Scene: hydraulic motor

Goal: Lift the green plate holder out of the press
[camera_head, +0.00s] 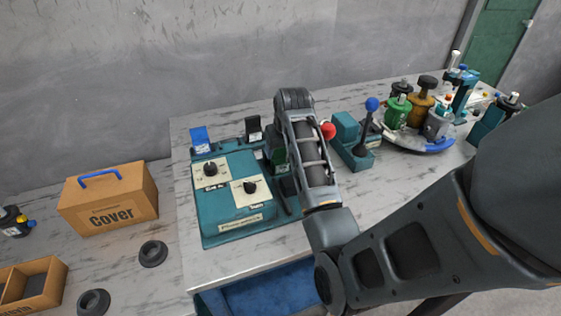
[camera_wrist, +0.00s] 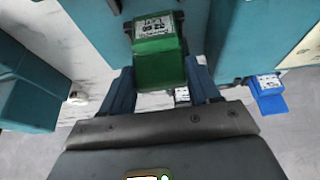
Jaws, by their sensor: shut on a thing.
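The green plate holder (camera_wrist: 158,62) is a small green block with a white printed label. In the wrist view it sits between the two blue-grey fingers of my gripper (camera_wrist: 160,84), which are shut on it. In the head view the green holder (camera_head: 277,153) shows partly behind my forearm, at the right back edge of the teal press unit (camera_head: 215,220) with its two dials. My arm hides much of the gripper there. I cannot tell whether the holder is still seated in the press.
A blue holder (camera_head: 200,139) and a black holder (camera_head: 254,129) stand along the back of the press. A teal lever block (camera_head: 346,128) with a blue-knobbed lever is close on the right. A round tray (camera_head: 425,145) of parts lies farther right. A cardboard cover box (camera_head: 110,200) is at left.

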